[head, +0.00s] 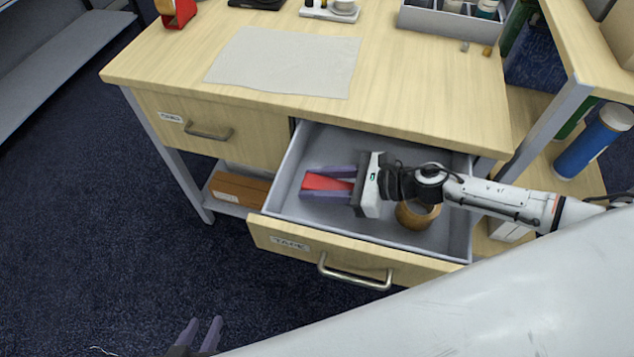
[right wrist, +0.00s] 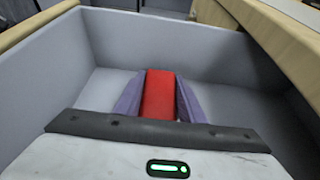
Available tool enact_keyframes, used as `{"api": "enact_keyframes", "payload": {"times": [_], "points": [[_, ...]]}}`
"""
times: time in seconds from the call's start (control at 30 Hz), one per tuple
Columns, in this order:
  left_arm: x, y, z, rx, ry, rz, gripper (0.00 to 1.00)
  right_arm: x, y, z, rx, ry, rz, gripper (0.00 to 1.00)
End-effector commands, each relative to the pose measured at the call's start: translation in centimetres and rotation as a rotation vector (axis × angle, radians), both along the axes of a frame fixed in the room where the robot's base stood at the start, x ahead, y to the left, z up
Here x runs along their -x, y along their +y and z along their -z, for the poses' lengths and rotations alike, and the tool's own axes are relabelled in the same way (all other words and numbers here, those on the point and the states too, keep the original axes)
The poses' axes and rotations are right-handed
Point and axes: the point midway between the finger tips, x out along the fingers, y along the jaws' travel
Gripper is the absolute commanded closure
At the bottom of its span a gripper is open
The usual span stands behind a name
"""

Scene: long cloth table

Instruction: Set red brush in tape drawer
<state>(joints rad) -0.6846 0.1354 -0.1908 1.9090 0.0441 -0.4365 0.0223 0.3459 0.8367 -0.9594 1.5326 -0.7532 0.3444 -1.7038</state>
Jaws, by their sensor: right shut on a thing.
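The red brush (head: 328,182) is between the two purple fingers of my right gripper (head: 312,182), inside the open tape drawer (head: 425,270). In the right wrist view the brush (right wrist: 159,96) shows as a red block, with a finger along each side. My right gripper is shut on it. Whether the brush touches the drawer floor is hard to tell. My left gripper (head: 205,332) is at the bottom edge of the head view, away from the desk, with its fingers apart and empty.
A round tan object (head: 417,213) lies in the drawer, partly under my right arm. A closed drawer (head: 215,130) is to the left. A grey mat (head: 288,62) and a grey organizer (head: 455,22) are on the tabletop.

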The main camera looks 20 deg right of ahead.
Motion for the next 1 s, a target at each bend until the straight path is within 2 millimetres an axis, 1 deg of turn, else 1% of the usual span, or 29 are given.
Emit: {"api": "enact_keyframes", "payload": {"times": [0.07, 0.2, 0.23, 0.3, 0.33, 0.57, 0.73, 0.87, 1.0], "points": [[0.0, 0.0, 0.0, 0.000, 0.000, 0.000, 0.69, 0.0, 0.0, -0.1, -0.001, -0.001, 0.000, 0.88], [0.0, 0.0, 0.5, -0.001, 0.001, 0.001, 0.69, 0.0, 0.0, 0.4, 0.000, 0.000, 0.000, 0.88], [0.0, 0.0, 0.4, -0.001, 0.001, 0.001, 0.69, 0.0, 0.0, 0.3, -0.001, 0.001, 0.000, 0.61], [0.1, 0.0, 0.3, -0.001, 0.002, 0.001, 0.69, 0.0, 0.0, 0.3, -0.001, 0.001, 0.000, 0.49], [0.1, 0.0, 0.3, -0.001, 0.002, 0.001, 0.69, 0.0, 0.0, 0.3, -0.001, 0.001, 0.000, 0.46], [0.1, 0.0, 0.3, -0.001, 0.002, 0.001, 0.69, 0.0, 0.0, 0.3, 0.000, 0.001, 0.000, 0.46], [0.1, 0.0, -0.1, 0.000, 0.002, 0.000, 0.69, 0.1, -0.2, -0.2, 0.002, 0.001, 0.001, 0.46], [0.1, 0.0, 0.3, 0.001, 0.000, 0.001, 0.69, 1.3, -2.0, -0.7, 0.002, 0.003, 0.002, 0.46], [0.1, 0.0, 0.9, 0.001, 0.000, 0.001, 0.69, 3.0, -4.5, -1.8, 0.004, 0.005, 0.002, 0.46]]}}
